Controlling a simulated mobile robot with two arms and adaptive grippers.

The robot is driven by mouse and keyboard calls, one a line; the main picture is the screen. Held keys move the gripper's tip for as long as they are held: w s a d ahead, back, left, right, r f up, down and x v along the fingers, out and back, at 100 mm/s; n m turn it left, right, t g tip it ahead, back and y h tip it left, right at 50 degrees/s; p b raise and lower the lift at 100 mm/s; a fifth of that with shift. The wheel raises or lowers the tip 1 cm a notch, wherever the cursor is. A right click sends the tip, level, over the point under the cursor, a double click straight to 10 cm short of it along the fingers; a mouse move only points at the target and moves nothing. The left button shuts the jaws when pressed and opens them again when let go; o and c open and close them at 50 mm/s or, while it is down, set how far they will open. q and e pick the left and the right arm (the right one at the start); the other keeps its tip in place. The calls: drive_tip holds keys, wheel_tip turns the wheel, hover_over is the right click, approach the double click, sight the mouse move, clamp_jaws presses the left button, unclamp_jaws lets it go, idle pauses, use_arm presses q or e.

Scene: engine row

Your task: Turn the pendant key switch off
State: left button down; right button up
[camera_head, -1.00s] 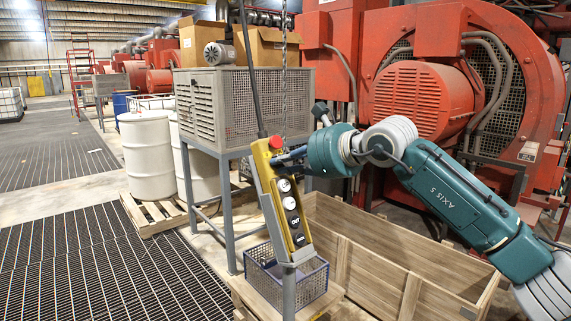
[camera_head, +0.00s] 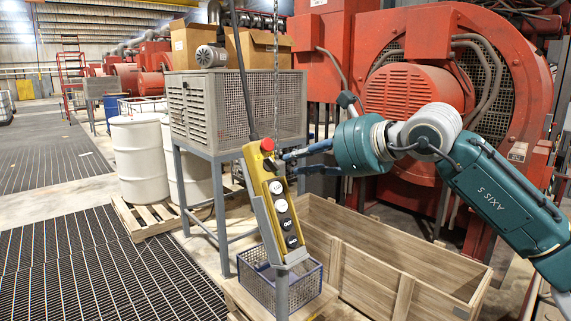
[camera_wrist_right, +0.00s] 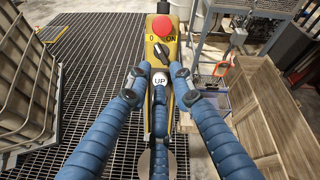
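The yellow pendant (camera_head: 265,192) hangs tilted on a dark cable, with a red button (camera_head: 267,145) on top and white and black buttons down its face. In the right wrist view, the key switch (camera_wrist_right: 162,52) is a dark knob between the marks 0 and ON, under the red button (camera_wrist_right: 162,26). Its exact setting is too small to tell. My right gripper (camera_head: 287,163) is at the pendant's upper part, coming from the right. In the wrist view its two blue fingers (camera_wrist_right: 157,73) are spread apart, one either side of the pendant face just below the switch. My left gripper is out of view.
A grey post (camera_head: 282,292) stands below the pendant by a blue wire basket (camera_head: 312,288). A wooden crate (camera_head: 405,262) lies at right below my arm. A grey caged stand (camera_head: 205,110) is behind. Grating floor at left (camera_head: 85,275) is clear.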

drive_tip(key=v, duration=0.3)
drive_tip(key=shift+s+d+r, duration=0.1)
drive_tip(key=shift+s+d, duration=0.05)
drive_tip(key=shift+s, duration=0.15)
